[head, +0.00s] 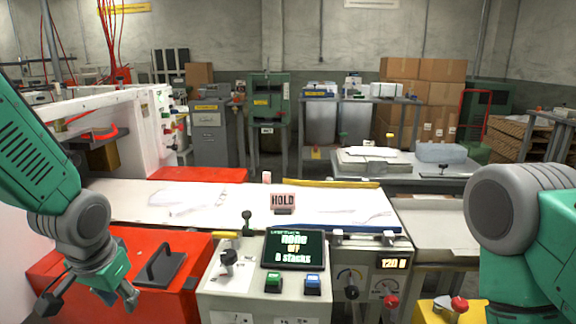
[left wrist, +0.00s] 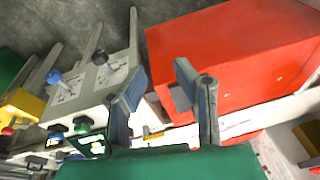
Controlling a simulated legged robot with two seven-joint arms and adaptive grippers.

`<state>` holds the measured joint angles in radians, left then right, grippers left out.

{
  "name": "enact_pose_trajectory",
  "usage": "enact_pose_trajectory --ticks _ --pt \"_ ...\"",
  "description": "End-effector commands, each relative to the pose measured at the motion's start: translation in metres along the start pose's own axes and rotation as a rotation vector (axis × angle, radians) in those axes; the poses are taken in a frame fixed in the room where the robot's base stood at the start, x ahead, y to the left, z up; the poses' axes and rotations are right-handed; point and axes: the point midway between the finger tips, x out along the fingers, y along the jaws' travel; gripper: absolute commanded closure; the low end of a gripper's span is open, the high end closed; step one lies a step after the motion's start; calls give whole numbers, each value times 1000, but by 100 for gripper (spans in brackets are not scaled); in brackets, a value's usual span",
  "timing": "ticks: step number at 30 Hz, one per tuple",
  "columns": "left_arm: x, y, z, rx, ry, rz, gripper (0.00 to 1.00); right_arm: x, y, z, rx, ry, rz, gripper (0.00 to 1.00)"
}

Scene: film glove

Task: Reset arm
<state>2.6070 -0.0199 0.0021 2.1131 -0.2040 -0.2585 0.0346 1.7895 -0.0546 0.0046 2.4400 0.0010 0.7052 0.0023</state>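My left arm comes in from the left of the head view. Its gripper (head: 88,300) hangs at the lower left, over the front of the red cabinet (head: 185,260). Its two fingers are spread wide with nothing between them. The left wrist view also shows the left gripper (left wrist: 162,85) with its fingers apart and empty. Beyond them lies the red cabinet (left wrist: 235,50), at an angle. Only upper links of my right arm show at the right edge of the head view; its gripper is out of view.
A black handle (head: 160,268) sits on the red cabinet. Shelves and cardboard boxes (head: 425,85) stand behind.

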Motion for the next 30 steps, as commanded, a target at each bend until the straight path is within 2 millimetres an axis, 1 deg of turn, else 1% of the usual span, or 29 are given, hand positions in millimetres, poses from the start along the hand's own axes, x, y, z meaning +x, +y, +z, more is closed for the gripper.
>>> enact_pose_trajectory --ticks 1,5,8,11,12,14,15,17,18,21,24,27,30 --pt "11 4 9 -2 -11 8 74 0 0 0 0 0 0 60" --pt "43 15 32 -9 -28 31 74 0 0 0 0 -1 0 60" --pt "71 24 55 -20 -47 49 74 0 0 1 0 -1 0 60" --pt "103 36 88 -35 -70 69 74 0 0 1 0 -1 0 60" --pt "117 42 106 -42 -83 77 74 0 0 0 0 -1 0 60" --pt "138 51 137 -57 -103 87 74 0 0 0 0 -1 0 60" --pt "151 57 161 -66 -119 92 74 0 0 0 0 -1 0 60" --pt "166 65 196 -82 -137 95 74 0 0 0 0 -1 0 60" --pt "174 70 217 -90 -147 96 74 0 0 0 0 -1 0 60" --pt "184 77 260 -106 -166 91 74 0 0 0 0 -1 0 60" --pt "188 81 287 -116 -176 85 74 0 0 0 0 -1 0 60" --pt "189 82 300 -119 -179 81 74 0 0 0 0 -1 0 60" --pt "189 83 302 -120 -179 80 74 0 0 0 0 -1 0 60"
